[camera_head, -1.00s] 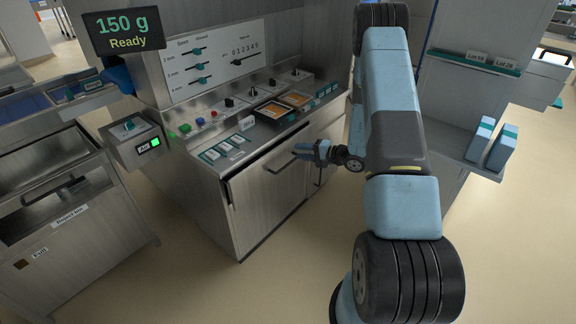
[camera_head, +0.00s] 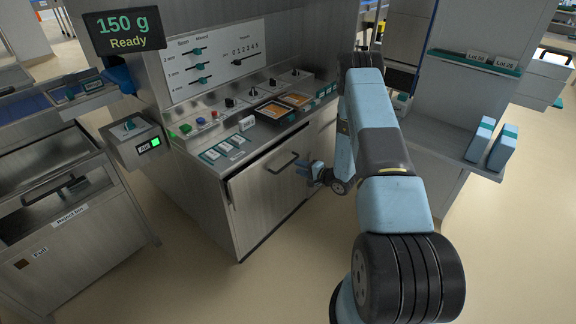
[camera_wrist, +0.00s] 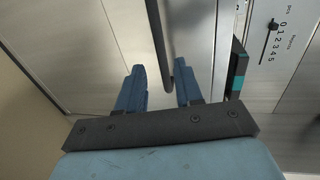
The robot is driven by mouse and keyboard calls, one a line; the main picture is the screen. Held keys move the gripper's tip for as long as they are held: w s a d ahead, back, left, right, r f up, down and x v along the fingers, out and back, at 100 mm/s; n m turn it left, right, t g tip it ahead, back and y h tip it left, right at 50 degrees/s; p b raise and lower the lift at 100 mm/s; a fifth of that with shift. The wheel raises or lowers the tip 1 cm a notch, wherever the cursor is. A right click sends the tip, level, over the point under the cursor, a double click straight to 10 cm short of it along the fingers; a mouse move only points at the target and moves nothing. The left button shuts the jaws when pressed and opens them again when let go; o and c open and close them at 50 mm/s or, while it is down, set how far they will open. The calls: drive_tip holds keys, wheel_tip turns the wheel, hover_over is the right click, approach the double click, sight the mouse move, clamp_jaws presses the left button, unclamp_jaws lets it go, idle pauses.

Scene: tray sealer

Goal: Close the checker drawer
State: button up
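No label reading "checker" is legible, so I cannot tell for sure which front is the checker drawer. The steel front panel (camera_head: 262,197) of the sealer cabinet has a dark bar handle (camera_head: 283,164) near its top. A dark gap shows along its upper and left edges; I cannot tell how far it stands out. My gripper (camera_head: 309,172) is just right of and below this handle. In the wrist view my gripper (camera_wrist: 160,84) has its two blue fingers apart with nothing clamped. The dark bar handle (camera_wrist: 157,35) shows ahead, its bent end near the right finger.
A steel unit with a reject bin (camera_head: 58,236) and its own handle stands at left. The control deck with switches and orange-filled trays (camera_head: 273,109) lies above the panel. A shelf with upright boxes (camera_head: 503,147) is at right. The floor before the cabinet is clear.

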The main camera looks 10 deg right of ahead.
sight(289, 164)
drive_tip(key=x, duration=0.7)
drive_tip(key=shift+r, duration=0.1)
clamp_jaws()
idle(0.5)
